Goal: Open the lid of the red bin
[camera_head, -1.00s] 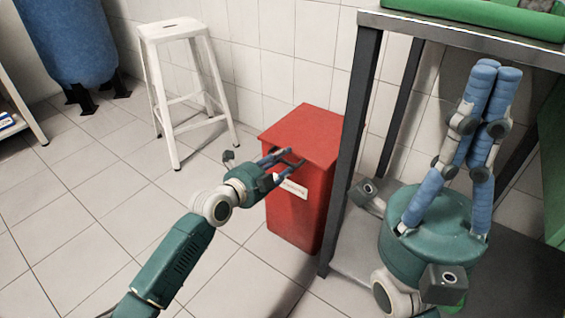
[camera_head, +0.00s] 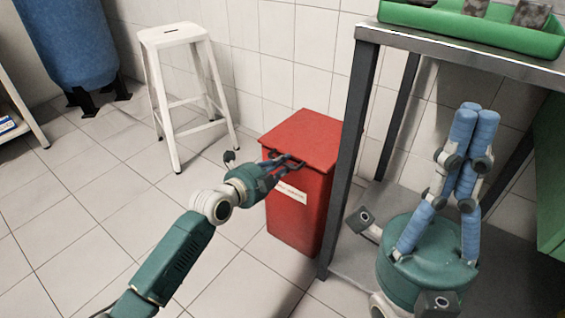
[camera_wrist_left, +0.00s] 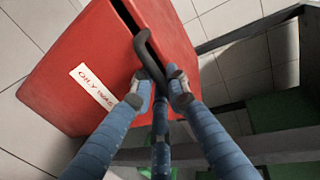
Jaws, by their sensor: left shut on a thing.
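The red bin (camera_head: 298,215) stands on the floor left of the table leg, with a white label on its front. Its red lid (camera_head: 305,135) looks down or nearly down. In the left wrist view a dark line runs between the lid (camera_wrist_left: 165,25) and the bin's front (camera_wrist_left: 70,55). A dark curved handle (camera_wrist_left: 146,50) sticks out at the lid's front edge. My left gripper (camera_head: 288,166) is shut on this handle; its blue fingers (camera_wrist_left: 165,90) close around it. My right gripper (camera_head: 467,112) is at the right, its fingers drawn together and pointing up, empty.
A grey metal table (camera_head: 470,55) with a green tray (camera_head: 470,30) stands right of the bin, its leg (camera_head: 347,170) close beside it. A white stool (camera_head: 172,40) is behind at the left. A tiled wall is behind the bin.

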